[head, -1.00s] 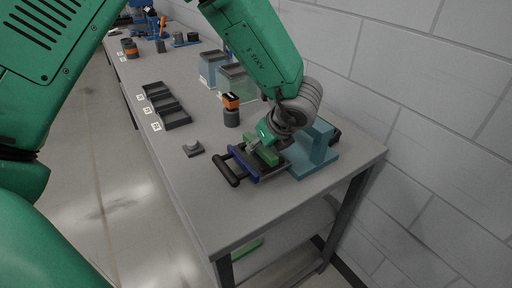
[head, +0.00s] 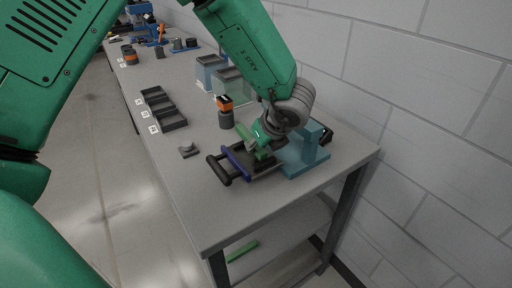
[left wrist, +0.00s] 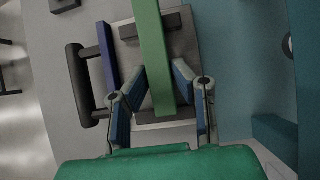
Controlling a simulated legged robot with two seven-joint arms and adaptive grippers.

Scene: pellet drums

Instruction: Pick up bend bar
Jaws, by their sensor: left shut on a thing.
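The green bar (head: 243,131), which I take as the bend bar, shows at my left gripper (head: 259,141) in the head view. In the left wrist view the bar (left wrist: 151,45) runs lengthwise between the two fingers of the gripper (left wrist: 164,70), which is shut on it. Below it is a dark fixture with a pale plate, a blue strip (head: 238,161) and a black handle (head: 218,170). The fingertips are partly hidden by the hand in the head view. My right gripper is not in view.
A teal stand (head: 308,150) is close right of the gripper. A grey and orange cylinder (head: 225,113), clear bins (head: 231,85), dark trays (head: 164,107) and a small grey block (head: 188,150) share the bench. Another green piece (head: 242,250) lies on the lower shelf. The wall is at the right.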

